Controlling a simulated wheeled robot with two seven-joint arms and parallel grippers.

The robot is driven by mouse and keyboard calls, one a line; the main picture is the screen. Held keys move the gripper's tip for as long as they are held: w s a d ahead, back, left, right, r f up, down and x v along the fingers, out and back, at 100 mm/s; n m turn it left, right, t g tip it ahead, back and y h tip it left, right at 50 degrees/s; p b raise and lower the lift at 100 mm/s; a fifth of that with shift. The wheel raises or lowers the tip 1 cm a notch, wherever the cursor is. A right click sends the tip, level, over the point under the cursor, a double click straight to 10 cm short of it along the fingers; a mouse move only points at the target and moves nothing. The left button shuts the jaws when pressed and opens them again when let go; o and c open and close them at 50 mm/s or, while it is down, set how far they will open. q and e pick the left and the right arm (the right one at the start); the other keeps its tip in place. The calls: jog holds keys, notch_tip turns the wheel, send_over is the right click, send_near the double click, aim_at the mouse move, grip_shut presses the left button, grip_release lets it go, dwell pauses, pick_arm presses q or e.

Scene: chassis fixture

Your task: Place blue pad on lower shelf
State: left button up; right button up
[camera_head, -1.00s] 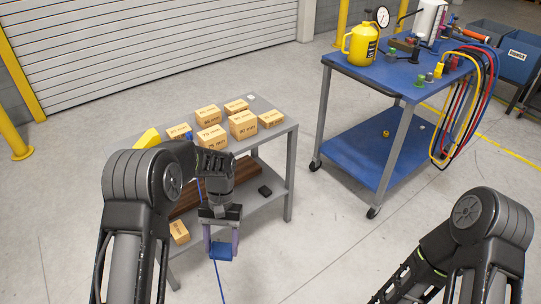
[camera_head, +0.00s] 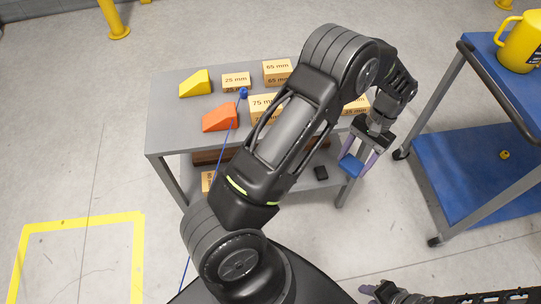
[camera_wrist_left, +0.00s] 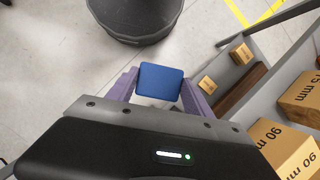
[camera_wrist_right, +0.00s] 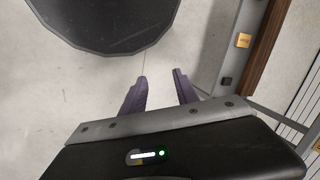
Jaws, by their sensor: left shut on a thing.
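The blue pad (camera_head: 349,165) is held between the purple fingers of my left gripper (camera_head: 358,168), beside the right end of the grey table. The left wrist view also shows the pad (camera_wrist_left: 159,82) between the fingers. The grey table's lower shelf (camera_head: 310,183) lies under its top, partly hidden by my left arm. A black pad (camera_head: 321,173) lies on that shelf near its right end. My right gripper (camera_wrist_right: 160,84) is open and empty over the floor; in the head view only part of it shows at the bottom.
The grey table top (camera_head: 172,122) carries a yellow wedge (camera_head: 195,83), an orange wedge (camera_head: 220,118) and several marked wooden blocks. Brown beams (camera_head: 211,156) lie on its lower shelf. A cart with a blue lower shelf (camera_head: 465,178) stands right. Floor between them is clear.

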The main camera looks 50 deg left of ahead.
pick_arm(q)
jog(key=shift+s, duration=0.1)
pick_arm(e)
jog(key=shift+s, duration=0.1)
